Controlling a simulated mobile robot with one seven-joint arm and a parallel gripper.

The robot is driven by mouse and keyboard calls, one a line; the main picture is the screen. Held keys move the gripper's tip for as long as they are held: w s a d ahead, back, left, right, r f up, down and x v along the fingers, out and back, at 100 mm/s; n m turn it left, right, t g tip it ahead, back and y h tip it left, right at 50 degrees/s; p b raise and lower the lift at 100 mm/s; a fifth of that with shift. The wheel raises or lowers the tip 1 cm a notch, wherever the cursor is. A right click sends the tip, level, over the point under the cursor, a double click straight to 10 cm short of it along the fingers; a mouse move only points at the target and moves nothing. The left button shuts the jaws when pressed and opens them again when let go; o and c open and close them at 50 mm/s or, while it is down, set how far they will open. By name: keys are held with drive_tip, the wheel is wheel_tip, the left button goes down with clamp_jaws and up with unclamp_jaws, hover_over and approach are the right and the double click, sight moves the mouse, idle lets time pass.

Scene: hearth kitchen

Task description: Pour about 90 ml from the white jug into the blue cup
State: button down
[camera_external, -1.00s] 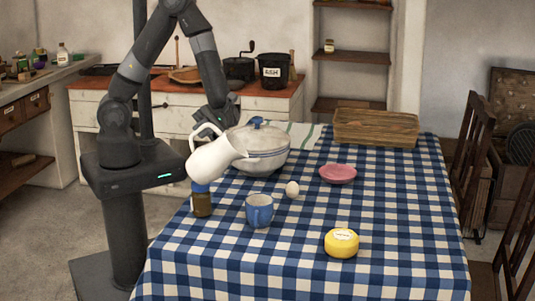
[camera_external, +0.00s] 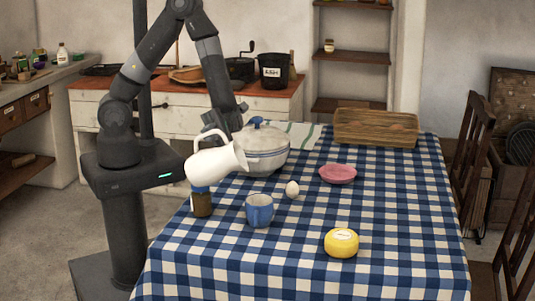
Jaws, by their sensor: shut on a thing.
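The white jug (camera_external: 213,164) is in the air, tipped far over to the right, with its mouth above and left of the blue cup. My gripper (camera_external: 213,133) is shut on the jug near its handle; the fingers are small and partly hidden. No stream shows between jug and cup, and the liquid level inside either cannot be seen.
A brown jar with a blue lid (camera_external: 202,202) stands below the jug, left of the cup. A lidded pot (camera_external: 264,150) is close behind the jug. An egg (camera_external: 292,189), pink bowl (camera_external: 338,174) and yellow round tin (camera_external: 341,243) lie to the right. The table front (camera_external: 215,265) is clear.

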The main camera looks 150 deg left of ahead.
drive_tip(key=shift+w+a+n+t, duration=0.3)
drive_tip(key=shift+w+a+n, duration=0.25)
drive_tip(key=shift+n, duration=0.45)
drive_tip(key=shift+a, duration=0.2)
drive_tip(key=shift+p, duration=0.3)
drive_tip(key=shift+s+d+n, duration=0.1)
drive_tip(key=shift+d+n, duration=0.15)
drive_tip(key=shift+n, duration=0.05)
idle(0.7)
drive_tip(key=shift+w+a+n+y+p, duration=0.3)
drive_tip(key=shift+w+a+n+p, duration=0.15)
drive_tip(key=shift+n, duration=0.25)
idle(0.8)
